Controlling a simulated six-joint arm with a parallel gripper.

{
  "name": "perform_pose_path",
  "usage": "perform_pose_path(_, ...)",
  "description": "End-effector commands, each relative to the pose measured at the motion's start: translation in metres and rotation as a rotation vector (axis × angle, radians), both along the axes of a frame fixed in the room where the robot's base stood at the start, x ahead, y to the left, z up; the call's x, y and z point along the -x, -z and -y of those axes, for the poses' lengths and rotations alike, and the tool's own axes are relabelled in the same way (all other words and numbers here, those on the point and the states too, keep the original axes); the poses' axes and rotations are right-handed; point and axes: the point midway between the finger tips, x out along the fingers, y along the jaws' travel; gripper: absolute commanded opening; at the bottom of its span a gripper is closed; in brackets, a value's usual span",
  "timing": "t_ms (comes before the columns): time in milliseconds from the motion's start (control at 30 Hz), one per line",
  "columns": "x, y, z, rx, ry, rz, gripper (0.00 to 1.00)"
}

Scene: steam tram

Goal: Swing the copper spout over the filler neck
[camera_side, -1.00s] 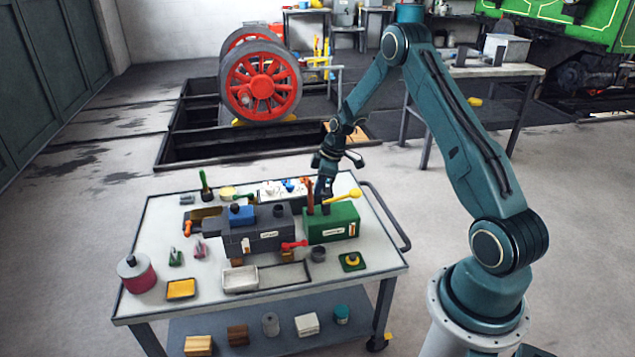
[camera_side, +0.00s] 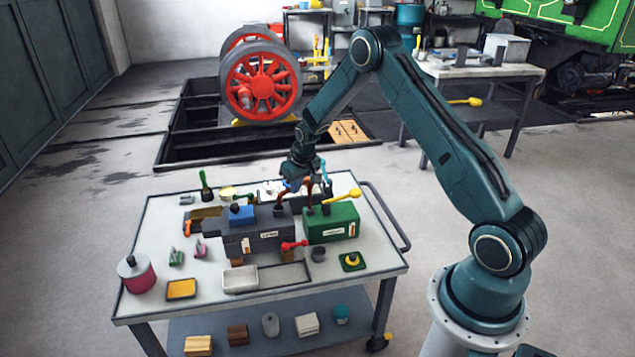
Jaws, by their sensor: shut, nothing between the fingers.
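The copper spout (camera_side: 309,190) is a thin reddish-brown pipe by the left end of the green box (camera_side: 332,223). Its outlet end is small and partly hidden by my gripper. A dark upright stub, which looks like the filler neck (camera_side: 279,211), stands on the dark grey box (camera_side: 258,234) to the left of the green one. My gripper (camera_side: 296,186) is shut and empty, above the gap between the two boxes, close to the spout. I cannot tell whether it touches the spout, or whether the spout's end is over the neck.
A yellow-handled lever (camera_side: 341,196) stands out over the green box. A red lever (camera_side: 293,245) is on the grey box's front. A blue block (camera_side: 241,214) sits on top. A white tray (camera_side: 240,279), red can (camera_side: 136,273) and yellow tray (camera_side: 181,289) lie at the trolley's front.

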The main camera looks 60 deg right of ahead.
Motion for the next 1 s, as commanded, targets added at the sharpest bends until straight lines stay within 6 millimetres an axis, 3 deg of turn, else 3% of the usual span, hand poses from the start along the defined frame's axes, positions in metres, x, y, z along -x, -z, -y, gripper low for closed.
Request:
perform_pose_path(300,-0.0088,0.0002,0.0002,0.0,-0.007,0.0,0.0)
perform_pose_path(1000,-0.0079,-0.0011,-0.0007,0.001,-0.009,0.004,0.0)
